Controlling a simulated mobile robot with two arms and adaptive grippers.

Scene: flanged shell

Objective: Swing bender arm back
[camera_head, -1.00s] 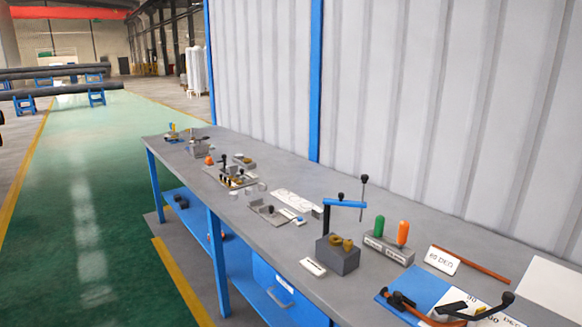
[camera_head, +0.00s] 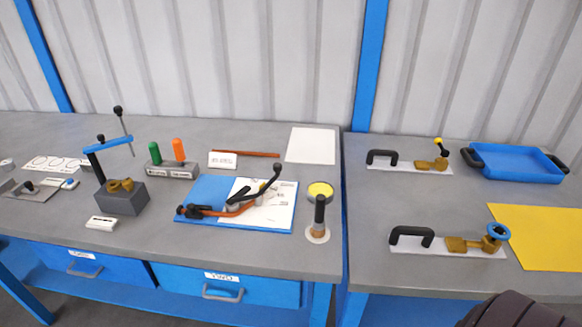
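A hand bender (camera_head: 222,206) with an orange lower handle and a black upper lever lies on a blue mat (camera_head: 200,190) with printed sheets on the workbench. Its black lever (camera_head: 264,182) rises to the right and ends in a dark knob above the mat. The orange handle reaches left to a dark grip near the mat's left edge. Neither of my grippers shows. A dark ribbed rounded part (camera_head: 512,312) at the bottom right seems to be mine, with no fingers visible.
A grey block fixture with a blue arm (camera_head: 108,145) stands left of the mat. Behind are green and orange-handled tools (camera_head: 173,168) and a sign (camera_head: 222,160). A black-handled tool (camera_head: 319,218) stands right. The second table holds clamps (camera_head: 450,242), a blue tray (camera_head: 515,162) and a yellow sheet (camera_head: 545,236).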

